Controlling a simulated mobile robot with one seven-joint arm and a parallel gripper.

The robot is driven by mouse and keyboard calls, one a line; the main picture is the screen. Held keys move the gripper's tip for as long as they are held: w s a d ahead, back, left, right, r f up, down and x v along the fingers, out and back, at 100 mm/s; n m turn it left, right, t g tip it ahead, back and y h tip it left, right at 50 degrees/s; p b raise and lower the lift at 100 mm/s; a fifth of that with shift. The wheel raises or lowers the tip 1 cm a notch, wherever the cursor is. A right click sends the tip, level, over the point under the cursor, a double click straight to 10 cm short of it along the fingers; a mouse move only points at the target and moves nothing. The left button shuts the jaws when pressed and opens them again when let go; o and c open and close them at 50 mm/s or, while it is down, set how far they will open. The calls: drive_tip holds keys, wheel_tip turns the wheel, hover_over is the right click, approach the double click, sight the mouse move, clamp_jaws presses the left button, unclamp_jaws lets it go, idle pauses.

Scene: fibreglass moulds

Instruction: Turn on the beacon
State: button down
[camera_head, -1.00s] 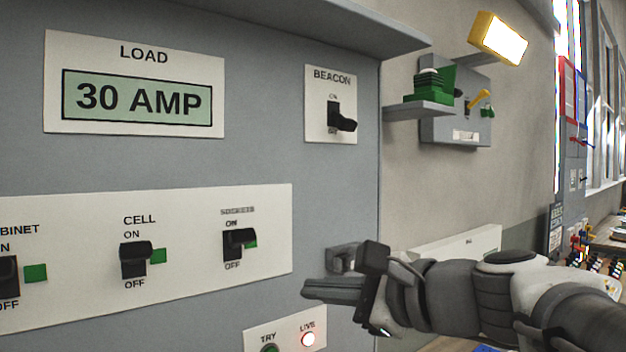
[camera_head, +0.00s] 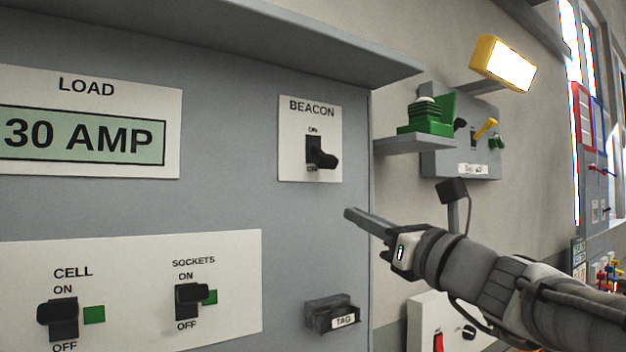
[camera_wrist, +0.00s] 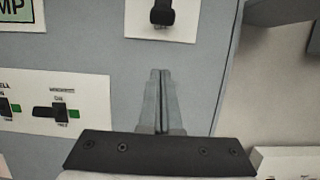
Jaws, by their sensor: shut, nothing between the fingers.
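The beacon switch (camera_head: 321,155) is a black lever on a white plate marked BEACON (camera_head: 310,108), high on the right part of the grey panel. The switch also shows at the top of the wrist view (camera_wrist: 162,12). My gripper (camera_head: 350,214) is shut and empty, below and right of the switch and apart from it. In the wrist view its closed fingers (camera_wrist: 160,75) point up toward the switch plate.
A grey ledge (camera_head: 340,45) juts out above the panel. CELL (camera_head: 60,318) and SOCKETS (camera_head: 190,300) switches sit lower left, each beside a green marker. A tagged block (camera_head: 332,315) protrudes below. A side shelf (camera_head: 425,145) holds a green object at right, under a lit yellow lamp (camera_head: 503,62).

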sight(312, 193)
drive_tip(key=shift+a, duration=0.1)
drive_tip(key=p+x, duration=0.2)
drive_tip(key=x, duration=0.8)
drive_tip(key=shift+r, duration=0.1)
drive_tip(key=shift+s+d+r+p, duration=0.2)
drive_tip(key=shift+s+r+p, duration=0.2)
drive_tip(key=shift+r, duration=0.2)
drive_tip(key=shift+s+d+r+p, duration=0.25)
drive_tip(key=shift+s+r+p, duration=0.1)
drive_tip(key=shift+r, duration=0.25)
drive_tip(key=shift+s+d+r, duration=0.25)
drive_tip(key=shift+r, duration=0.1)
